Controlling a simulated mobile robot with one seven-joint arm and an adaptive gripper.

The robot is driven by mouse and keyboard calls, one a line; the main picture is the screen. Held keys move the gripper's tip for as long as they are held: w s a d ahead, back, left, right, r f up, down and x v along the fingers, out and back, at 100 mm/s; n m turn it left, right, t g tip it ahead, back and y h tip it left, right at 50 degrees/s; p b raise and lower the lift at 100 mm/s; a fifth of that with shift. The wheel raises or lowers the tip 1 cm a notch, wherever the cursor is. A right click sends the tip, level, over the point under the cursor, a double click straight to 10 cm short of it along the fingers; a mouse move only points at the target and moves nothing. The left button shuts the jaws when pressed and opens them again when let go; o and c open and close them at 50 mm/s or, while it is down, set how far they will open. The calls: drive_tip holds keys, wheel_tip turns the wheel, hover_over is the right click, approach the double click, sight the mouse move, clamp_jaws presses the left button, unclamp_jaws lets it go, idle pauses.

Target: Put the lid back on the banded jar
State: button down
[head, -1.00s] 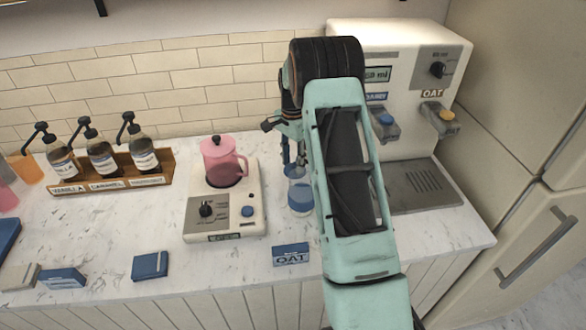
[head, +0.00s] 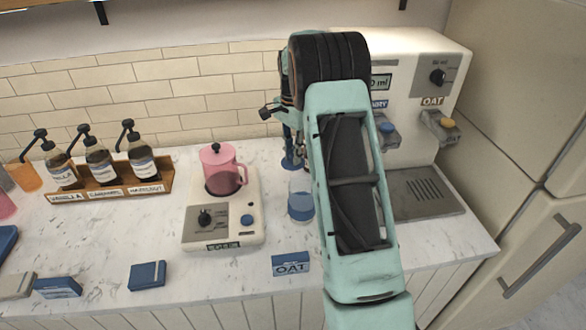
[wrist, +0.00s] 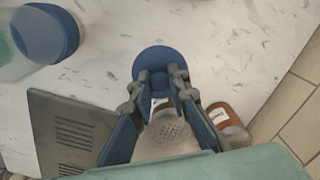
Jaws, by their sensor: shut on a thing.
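The banded jar (head: 301,201) is clear with a broad blue band and stands upright on the marble counter, right of the pink pitcher's base. It shows partly at the upper left of the wrist view (wrist: 40,35). The blue round lid (wrist: 156,61) is at my gripper's (wrist: 161,88) fingertips, which are shut on its raised middle. In the head view the lid (head: 291,163) shows as a blue edge behind the jar, apart from it. My forearm hides much of the area right of the jar. I cannot tell the lid's exact height above the counter.
A pink pitcher (head: 223,172) stands on a cream base (head: 219,225) left of the jar. The milk dispenser (head: 412,60) and its drip tray (head: 422,194) are at right. A blue OAT block (head: 290,264) lies in front. A brown container (wrist: 222,114) is near my gripper.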

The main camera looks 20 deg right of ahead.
sight(295, 168)
drive_tip(key=r, duration=0.4)
drive_tip(key=shift+s+a, duration=0.1)
drive_tip(key=shift+s, duration=0.2)
drive_tip(key=s+r, duration=0.1)
drive_tip(key=r+p, duration=0.1)
drive_tip(key=s+p, duration=0.1)
drive_tip(key=shift+s+a+r, duration=0.25)
drive_tip(key=shift+s+r, duration=0.05)
drive_tip(key=shift+r, duration=0.1)
drive_tip(key=s+a+r+p, duration=0.3)
drive_tip(key=s+r+p, duration=0.25)
drive_tip(key=s, duration=0.65)
drive_tip(key=shift+s+d+f+b, duration=0.1)
drive_tip(key=shift+d+f+b, duration=0.05)
drive_tip(key=shift+f+b, duration=1.3)
drive_tip(key=shift+s+d+f+b, duration=0.1)
drive_tip(key=shift+f+b, duration=1.3)
drive_tip(key=shift+b, duration=0.05)
drive_tip(key=shift+f, duration=0.15)
drive_tip(key=c, duration=1.8)
unclamp_jaws()
drive_tip(key=shift+o, duration=0.7)
